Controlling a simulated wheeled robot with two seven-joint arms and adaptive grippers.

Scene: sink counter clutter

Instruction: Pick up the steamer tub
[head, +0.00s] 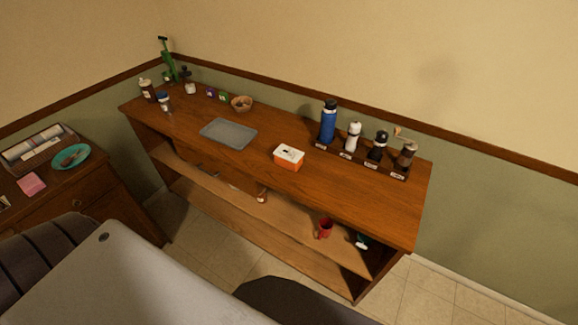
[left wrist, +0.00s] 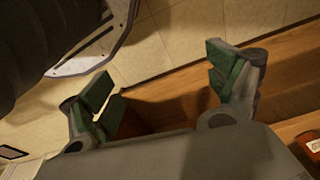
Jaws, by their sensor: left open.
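An orange tub with a white lid (head: 289,156) sits upright on the wooden counter, right of the grey tray; it looks most like the steamer tub, but I cannot read its marking. In the left wrist view, an orange-red thing with a white patch (left wrist: 313,146) is cut off by the right edge, and may be the same tub. My left gripper (left wrist: 160,68) is open and empty, with green-padded fingers wide apart, over the floor and beside a wooden surface. It does not show clearly in the head view. My right gripper is in neither view.
The wooden counter (head: 350,193) has a grey tray (head: 229,133), a wooden bowl (head: 241,103) and, behind the tub to the right, a blue bottle (head: 328,122) beside several shakers and grinders. A red mug (head: 325,228) stands on a lower shelf. The counter's front right is clear.

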